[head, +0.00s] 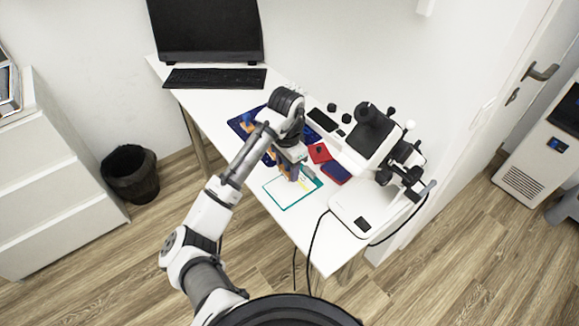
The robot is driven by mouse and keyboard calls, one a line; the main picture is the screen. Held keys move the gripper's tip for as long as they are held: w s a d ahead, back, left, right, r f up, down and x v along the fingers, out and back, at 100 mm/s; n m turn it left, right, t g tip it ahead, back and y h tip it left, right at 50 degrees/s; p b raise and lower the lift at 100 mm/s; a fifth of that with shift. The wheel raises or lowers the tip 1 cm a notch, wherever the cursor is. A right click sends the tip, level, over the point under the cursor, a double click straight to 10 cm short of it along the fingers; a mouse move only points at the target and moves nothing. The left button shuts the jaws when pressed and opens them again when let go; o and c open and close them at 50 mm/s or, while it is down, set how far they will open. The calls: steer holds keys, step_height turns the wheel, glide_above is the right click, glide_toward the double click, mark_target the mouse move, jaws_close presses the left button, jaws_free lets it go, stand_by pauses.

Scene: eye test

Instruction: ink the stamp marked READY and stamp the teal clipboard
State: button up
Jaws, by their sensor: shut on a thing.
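The teal clipboard (284,209) lies on the white desk with a pale sheet on it. My gripper (292,174) is over the clipboard's far part, shut on a small upright thing that looks like a stamp. Its lower end shows dark and brownish between the fingers. Whether it touches the sheet I cannot tell, and no READY marking is legible. To the right of the clipboard lies a dark blue pad (337,173) with a red piece (319,153) behind it; they look like ink pads or an open pad and lid.
A microscope-like white and black device (372,140) stands close on the right. A blue mat or tray (240,127) with an orange thing lies behind my arm. A keyboard (215,78) and monitor (205,30) are at the back. Cables hang off the desk's front right edge.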

mark_target(286, 190)
steer(key=shift+s+a+f, duration=0.1)
steer(key=shift+a, duration=0.1)
step_height(286, 190, down, 6)
steer(key=b, duration=0.6)
steer(key=shift+r, duration=0.2)
steer(key=shift+f, duration=0.1)
steer(key=shift+f, duration=0.55)
stand_by(1.9)
steer(key=shift+r, duration=0.1)
step_height(286, 190, up, 7)
steer(key=p, duration=0.7)
stand_by(0.6)
